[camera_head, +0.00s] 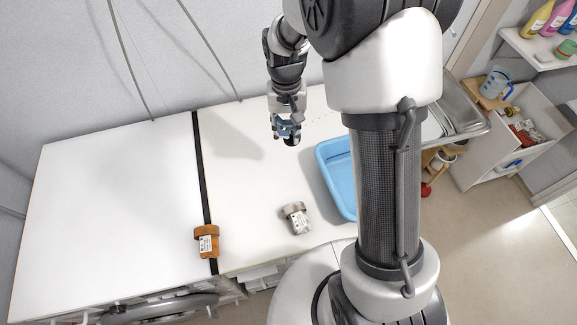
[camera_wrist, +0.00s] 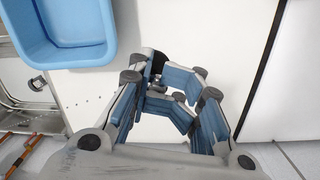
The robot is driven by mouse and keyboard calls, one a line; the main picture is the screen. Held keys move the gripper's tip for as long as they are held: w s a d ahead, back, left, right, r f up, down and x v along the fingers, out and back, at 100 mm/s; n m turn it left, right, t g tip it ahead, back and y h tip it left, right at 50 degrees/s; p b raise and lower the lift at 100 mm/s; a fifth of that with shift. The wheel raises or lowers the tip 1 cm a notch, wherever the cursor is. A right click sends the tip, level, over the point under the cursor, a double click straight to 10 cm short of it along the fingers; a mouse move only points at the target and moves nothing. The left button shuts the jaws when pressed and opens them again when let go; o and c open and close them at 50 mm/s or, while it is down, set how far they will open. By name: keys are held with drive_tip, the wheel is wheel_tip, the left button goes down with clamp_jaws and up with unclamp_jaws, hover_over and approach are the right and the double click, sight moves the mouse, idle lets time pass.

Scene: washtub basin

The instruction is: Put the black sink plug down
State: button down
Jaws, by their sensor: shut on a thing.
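My gripper (camera_head: 286,128) is over the back part of the white counter (camera_head: 255,190), left of the blue basin (camera_head: 323,172). It is shut on the black sink plug (camera_head: 292,142), which shows as a small dark piece at the fingertips. In the wrist view my gripper's blue-padded fingers (camera_wrist: 172,88) surround the plug (camera_wrist: 157,64), and most of it is hidden. I cannot tell whether the plug touches the counter.
A grey-lidded jar (camera_head: 297,218) and an orange jar (camera_head: 207,242) are near the counter's front edge. A black strip (camera_head: 202,165) crosses the counter. A metal sink (camera_head: 457,112) and shelves are at the right. The left counter is clear.

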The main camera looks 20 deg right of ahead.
drive_tip(key=shift+d+m+b, duration=0.15)
drive_tip(key=shift+m+b, duration=0.35)
drive_tip(key=shift+m, duration=0.3)
drive_tip(key=shift+f+m+y+b, duration=0.15)
drive_tip(key=shift+m+y+b, duration=0.15)
drive_tip(key=shift+m+b, duration=0.5)
drive_tip(key=m+b, duration=0.1)
drive_tip(key=m, duration=0.1)
drive_tip(key=m+b, duration=0.1)
drive_tip(key=m, duration=0.2)
drive_tip(key=shift+w+t+y+b, duration=0.1)
drive_tip(key=shift+t+y+b, duration=0.2)
drive_tip(key=shift+t, duration=0.1)
drive_tip(key=m+b, duration=0.2)
drive_tip(key=m, duration=0.2)
drive_tip(key=shift+m+t, duration=0.3)
drive_tip(key=shift+t, duration=0.1)
drive_tip(key=m, duration=0.1)
drive_tip(key=m+b, duration=0.1)
drive_tip(key=m, duration=0.1)
drive_tip(key=m+b, duration=0.1)
drive_tip(key=m, duration=0.1)
drive_tip(key=shift+r+t, duration=0.35)
drive_tip(key=shift+t, duration=0.05)
